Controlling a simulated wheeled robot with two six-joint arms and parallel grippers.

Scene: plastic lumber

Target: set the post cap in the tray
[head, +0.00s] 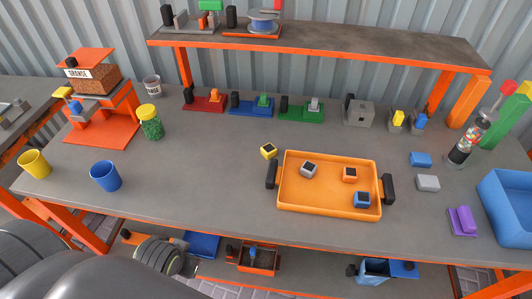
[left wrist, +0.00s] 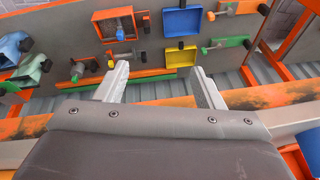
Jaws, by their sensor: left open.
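An orange tray (head: 328,207) with black handles lies on the grey workbench, right of the middle in the head view. A small yellow block with a dark top (head: 268,151), likely the post cap, sits on the bench just outside the tray's back left corner. Similar grey (head: 308,169), orange (head: 350,174) and blue (head: 362,200) blocks lie inside the tray. My left gripper (left wrist: 162,77) is open and empty in the left wrist view, away from the tray and the yellow block. My right gripper is not in view.
Yellow (head: 34,165) and blue (head: 105,177) cups and a green-filled jar (head: 150,123) stand on the left. Loose blue (head: 420,159), grey (head: 428,183) and purple (head: 462,222) pieces lie right of the tray, before a blue bin (head: 508,205). A raised shelf (head: 330,45) spans the back.

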